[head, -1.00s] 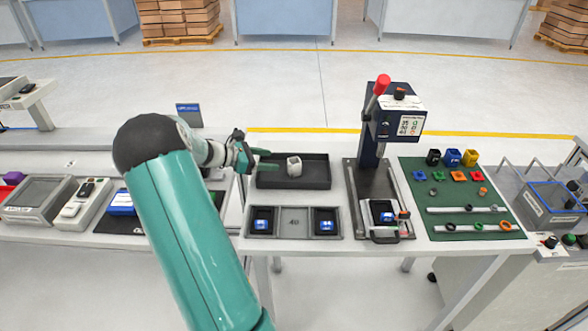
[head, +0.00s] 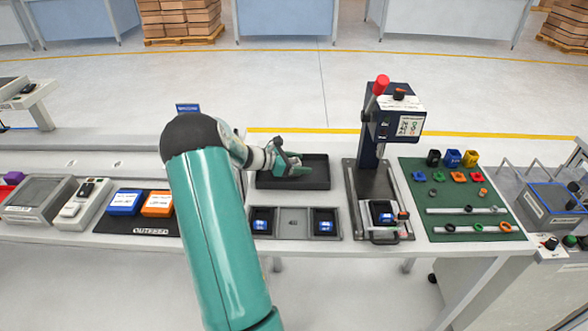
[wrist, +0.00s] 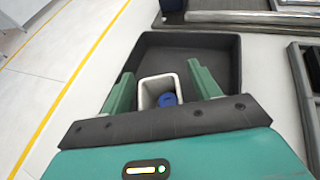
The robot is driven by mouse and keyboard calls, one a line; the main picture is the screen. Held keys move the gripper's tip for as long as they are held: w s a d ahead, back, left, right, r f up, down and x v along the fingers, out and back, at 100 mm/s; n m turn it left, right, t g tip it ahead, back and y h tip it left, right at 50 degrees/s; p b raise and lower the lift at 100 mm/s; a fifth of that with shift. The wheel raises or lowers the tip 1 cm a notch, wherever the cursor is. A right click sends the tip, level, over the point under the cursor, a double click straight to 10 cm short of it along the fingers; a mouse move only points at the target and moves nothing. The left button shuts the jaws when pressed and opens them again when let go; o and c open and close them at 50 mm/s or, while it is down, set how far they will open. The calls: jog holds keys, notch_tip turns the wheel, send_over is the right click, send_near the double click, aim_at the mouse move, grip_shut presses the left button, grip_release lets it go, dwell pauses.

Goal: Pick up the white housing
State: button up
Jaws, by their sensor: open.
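The white housing (wrist: 158,88) is a small open-topped box with something blue inside. It stands in the black tray (wrist: 225,70), which also shows in the head view (head: 318,181). My gripper (wrist: 160,80) is open in the wrist view, with one green finger on each side of the housing. I cannot tell whether the fingers touch it. In the head view my gripper (head: 300,168) is over the tray and hides the housing.
A grey three-part holder (head: 295,237) with blue-marked pieces in its outer compartments lies in front of the tray. A press (head: 374,130) with a red-knobbed lever stands to the right, beside a green mat (head: 440,198) with small coloured parts.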

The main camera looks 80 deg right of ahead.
jog(key=c, duration=1.1)
jog(key=shift+r, duration=0.1)
jog(key=shift+c, duration=0.2)
